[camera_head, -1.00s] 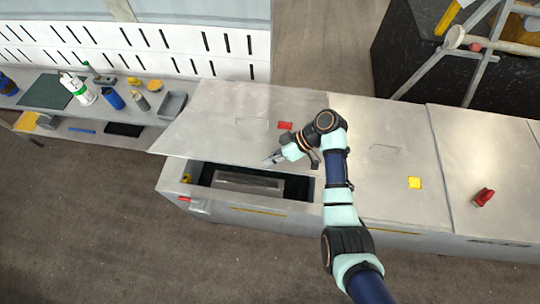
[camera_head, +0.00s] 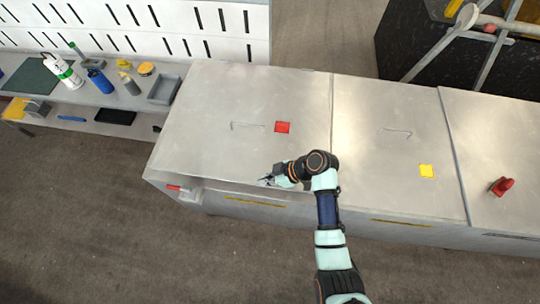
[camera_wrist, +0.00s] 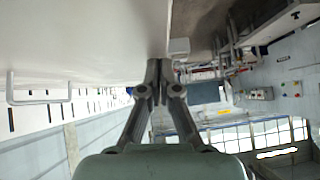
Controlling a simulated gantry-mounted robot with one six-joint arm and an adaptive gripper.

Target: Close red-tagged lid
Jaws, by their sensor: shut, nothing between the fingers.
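The red-tagged lid (camera_head: 215,150) is a grey metal panel on the left section of the long cabinet. It lies down over its compartment in the head view, and the opening beneath it is covered. The red tag (camera_head: 282,127) is on its top near the right edge, beside a thin handle (camera_head: 247,126). My gripper (camera_head: 266,180) is at the lid's front edge; I cannot tell if it touches. In the wrist view my gripper (camera_wrist: 158,66) has its fingers together with nothing between them, close to the pale lid surface (camera_wrist: 80,40).
The neighbouring lid with a yellow tag (camera_head: 426,171) lies flat to the right. A red knob (camera_head: 502,186) is on the far right section. A shelf (camera_head: 130,98) with bottles and a grey bin (camera_head: 164,89) stands at the left. The floor in front is clear.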

